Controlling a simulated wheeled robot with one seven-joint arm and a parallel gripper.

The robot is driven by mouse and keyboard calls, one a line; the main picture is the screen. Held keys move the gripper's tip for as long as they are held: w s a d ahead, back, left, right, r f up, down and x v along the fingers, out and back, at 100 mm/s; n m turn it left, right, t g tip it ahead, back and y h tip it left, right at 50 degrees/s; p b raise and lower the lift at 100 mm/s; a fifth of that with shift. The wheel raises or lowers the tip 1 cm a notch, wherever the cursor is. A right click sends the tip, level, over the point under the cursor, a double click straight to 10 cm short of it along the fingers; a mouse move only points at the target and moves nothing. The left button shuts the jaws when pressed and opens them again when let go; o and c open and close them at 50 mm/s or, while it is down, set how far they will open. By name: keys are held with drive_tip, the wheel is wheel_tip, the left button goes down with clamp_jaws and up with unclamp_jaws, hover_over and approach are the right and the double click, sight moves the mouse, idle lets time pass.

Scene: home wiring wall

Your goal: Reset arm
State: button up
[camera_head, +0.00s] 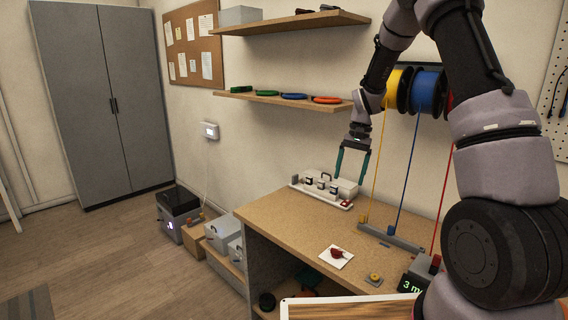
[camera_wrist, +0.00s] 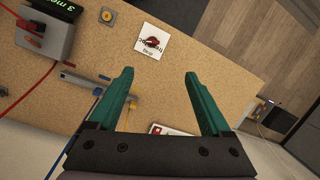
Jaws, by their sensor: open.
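My gripper (camera_head: 352,163) hangs from my arm above the back part of the wooden workbench (camera_head: 270,215), in front of the white device strip (camera_head: 325,190). Its two green fingers are apart and nothing is between them. In the wrist view my gripper (camera_wrist: 160,85) also shows open and empty, with the bench top below it. The white strip (camera_wrist: 172,130) is mostly hidden behind the gripper there. A white card with a red item (camera_head: 336,256) lies on the bench; it also shows in the wrist view (camera_wrist: 150,42).
A grey box with a green display (camera_head: 418,276) stands front right. Two shelves (camera_head: 290,98) are above.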

drive_tip(key=s+d+r+t, duration=0.1)
drive_tip(key=s+r+t, duration=0.2)
drive_tip(key=s+r, duration=0.7)
drive_tip(key=s+d+r+t, duration=0.1)
drive_tip(key=s+r+t, duration=0.2)
drive_tip(key=s+r, duration=0.75)
drive_tip(key=s+r+t, duration=0.2)
drive_tip(key=s+r, duration=0.4)
drive_tip(key=shift+s+d+n+t, duration=0.25)
drive_tip(key=shift+d+n+t, duration=0.05)
drive_tip(key=shift+d+t, duration=0.1)
